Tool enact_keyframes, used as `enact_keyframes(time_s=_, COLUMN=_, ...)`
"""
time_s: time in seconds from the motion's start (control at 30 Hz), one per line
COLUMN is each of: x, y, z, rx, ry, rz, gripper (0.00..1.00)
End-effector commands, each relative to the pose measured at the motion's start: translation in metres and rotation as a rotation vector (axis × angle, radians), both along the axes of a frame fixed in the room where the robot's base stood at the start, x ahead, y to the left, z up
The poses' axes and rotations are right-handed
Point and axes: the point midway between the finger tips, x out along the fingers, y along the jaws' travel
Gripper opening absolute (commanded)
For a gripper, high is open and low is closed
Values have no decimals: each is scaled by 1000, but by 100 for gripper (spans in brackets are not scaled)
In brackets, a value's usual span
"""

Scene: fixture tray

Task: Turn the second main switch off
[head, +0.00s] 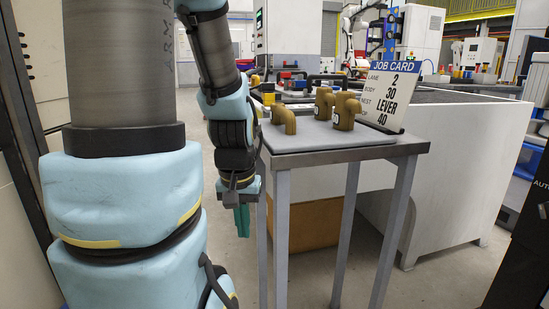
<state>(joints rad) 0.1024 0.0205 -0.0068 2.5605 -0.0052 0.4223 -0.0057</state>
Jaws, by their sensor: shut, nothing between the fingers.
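My gripper (242,222) hangs pointing down in the middle left of the head view, left of the small table. Its green fingers are together and hold nothing that I can see. I cannot make out any main switch in this view. A dark cabinet (528,225) with a label partly cut off stands at the right edge. Another dark panel (12,110) stands at the left edge. Neither shows a clear switch.
Several brass elbow fittings (284,119) stand on a grey pad on the small metal table (340,153). A job card (391,95) stands at its right side. A large white bench (460,160) lies behind. A cardboard box (308,222) sits under the table.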

Motion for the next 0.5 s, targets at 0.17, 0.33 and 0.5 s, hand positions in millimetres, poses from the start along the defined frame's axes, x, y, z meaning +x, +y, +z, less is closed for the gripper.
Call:
enact_keyframes(time_s=0.17, x=0, y=0, z=67, rx=0, ry=-1, rz=0, gripper=0)
enact_keyframes(time_s=0.33, x=0, y=0, z=114, rx=0, ry=-1, rz=-1, gripper=0)
enact_keyframes(time_s=0.5, x=0, y=0, z=165, rx=0, ry=-1, rz=-1, gripper=0)
